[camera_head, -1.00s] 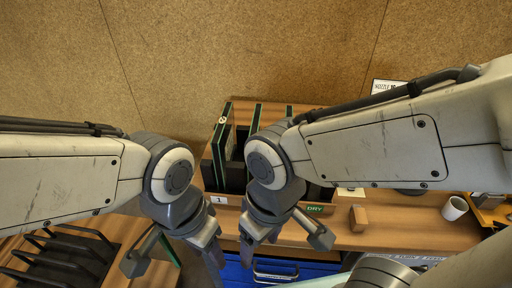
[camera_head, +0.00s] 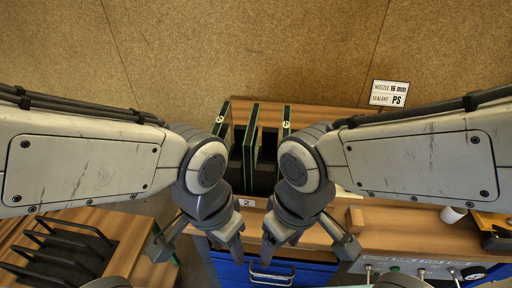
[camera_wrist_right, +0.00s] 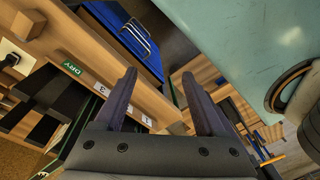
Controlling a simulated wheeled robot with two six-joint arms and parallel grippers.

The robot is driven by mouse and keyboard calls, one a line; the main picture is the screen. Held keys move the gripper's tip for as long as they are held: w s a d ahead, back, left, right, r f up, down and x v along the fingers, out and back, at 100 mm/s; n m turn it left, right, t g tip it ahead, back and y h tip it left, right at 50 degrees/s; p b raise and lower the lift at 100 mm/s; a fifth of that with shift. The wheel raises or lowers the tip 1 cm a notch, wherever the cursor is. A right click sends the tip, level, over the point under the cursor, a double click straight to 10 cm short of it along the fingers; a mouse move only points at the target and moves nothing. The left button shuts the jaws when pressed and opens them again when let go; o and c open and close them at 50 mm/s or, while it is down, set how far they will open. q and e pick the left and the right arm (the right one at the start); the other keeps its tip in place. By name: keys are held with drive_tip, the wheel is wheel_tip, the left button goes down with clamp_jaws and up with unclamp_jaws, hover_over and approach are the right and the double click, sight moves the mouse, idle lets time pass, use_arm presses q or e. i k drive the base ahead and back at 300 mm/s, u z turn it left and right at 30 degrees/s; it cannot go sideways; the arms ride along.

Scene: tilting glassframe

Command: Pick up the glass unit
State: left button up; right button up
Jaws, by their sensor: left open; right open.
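Several upright glass units stand on edge in a dark rack on the wooden bench in the head view: a left one (camera_head: 223,122), a middle one (camera_head: 251,138) and a right one (camera_head: 286,118). My arms hide much of the rack. My left gripper (camera_head: 198,251) is open and empty, at the front left of the rack. My right gripper (camera_head: 308,250) is open and empty, at the front right. In the right wrist view its two fingers (camera_wrist_right: 158,85) are apart with nothing between them. Neither gripper touches a glass unit.
A slotted black rack (camera_head: 62,252) stands at the lower left. A blue drawer (camera_head: 270,273) is below the bench front. A wooden block (camera_head: 354,219) and a white cup (camera_head: 452,214) stand on the right.

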sight(251, 144)
drive_tip(key=z, duration=0.55)
drive_tip(key=k, duration=1.3)
drive_tip(key=u, duration=0.05)
drive_tip(key=i, duration=0.6)
drive_tip(key=u, duration=0.65)
drive_tip(key=i, duration=1.15)
drive_tip(key=z, duration=0.4)
